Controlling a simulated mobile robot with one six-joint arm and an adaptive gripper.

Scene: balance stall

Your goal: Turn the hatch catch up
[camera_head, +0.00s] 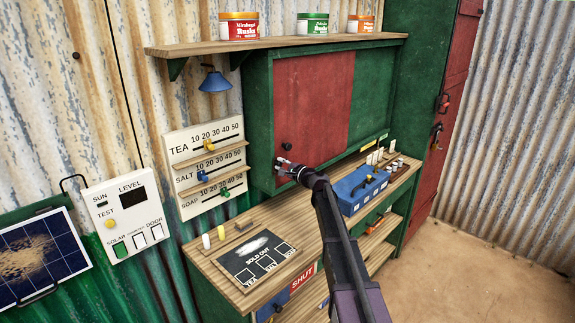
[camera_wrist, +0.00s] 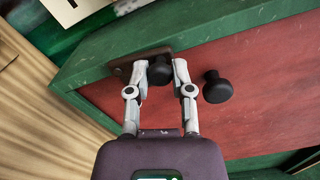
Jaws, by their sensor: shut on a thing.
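The hatch is a red panel (camera_head: 312,95) in a green wooden frame (camera_head: 259,110) on the corrugated wall. Its catch (camera_wrist: 118,72), a brown bar with a black knob (camera_wrist: 160,71), is at the frame's edge in the wrist view. My gripper (camera_head: 282,166) is at the lower left corner of the hatch. In the wrist view my gripper (camera_wrist: 160,67) has its two grey fingers on either side of the catch's black knob, shut on it. The fingers hide part of the bar, and I cannot tell its exact angle. In the head view the catch is hidden behind my gripper.
A separate round black knob (camera_wrist: 216,87) on the red panel stands close beside my right finger; it also shows in the head view (camera_head: 287,147). Below are the wooden counter (camera_head: 297,236), a blue box (camera_head: 361,189) and a SOLD OUT board (camera_head: 236,265). A slider board (camera_head: 205,160) hangs left.

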